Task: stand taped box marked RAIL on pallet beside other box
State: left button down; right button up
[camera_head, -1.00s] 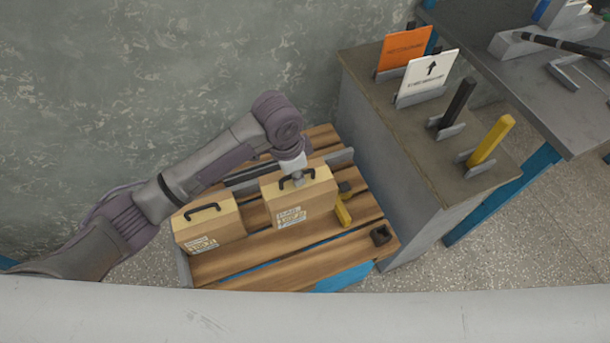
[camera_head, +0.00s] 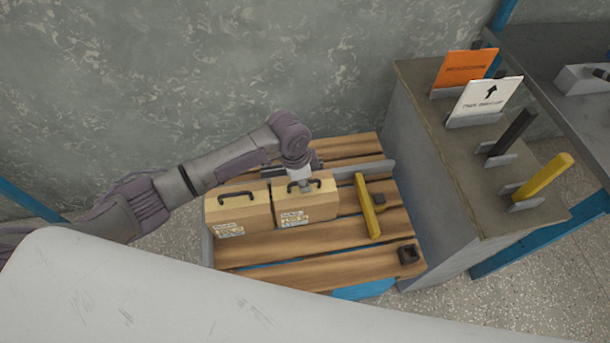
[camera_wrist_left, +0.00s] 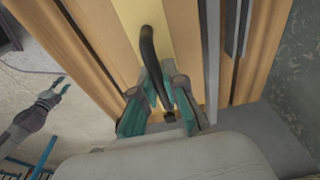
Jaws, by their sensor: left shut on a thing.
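Two tan boxes with black handles and white labels are on the wooden pallet (camera_head: 300,254) in the head view. The right box (camera_head: 318,208) stands upright close beside the left box (camera_head: 240,215), with hardly any gap showing. The label print is too small to read. My left gripper (camera_head: 303,187) is shut on the right box's handle from above. The left wrist view shows its teal fingers (camera_wrist_left: 158,88) around the black handle (camera_wrist_left: 148,52). My right gripper (camera_wrist_left: 57,92) shows small at the left of that view, fingers apart and empty.
A small black block (camera_head: 408,254) sits at the pallet's front right corner. A grey cabinet (camera_head: 440,180) with upright signs and bars stands to the right, and a wall is behind.

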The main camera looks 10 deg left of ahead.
pick_arm(q)
jog(key=shift+w+d, duration=0.1)
jog(key=shift+w, duration=0.05)
jog(key=c, duration=1.7)
grip_release()
jog(key=shift+f, duration=0.25)
jog(key=o, duration=0.5)
jog(key=shift+s, duration=0.2)
jog(key=r, duration=0.4)
jog(key=a+r+p, duration=0.1)
jog(key=r, duration=0.7)
jog(key=shift+s+a+r, duration=0.1)
jog(key=shift+s+a, duration=0.2)
jog(key=shift+a, duration=0.1)
jog(key=shift+s, duration=0.1)
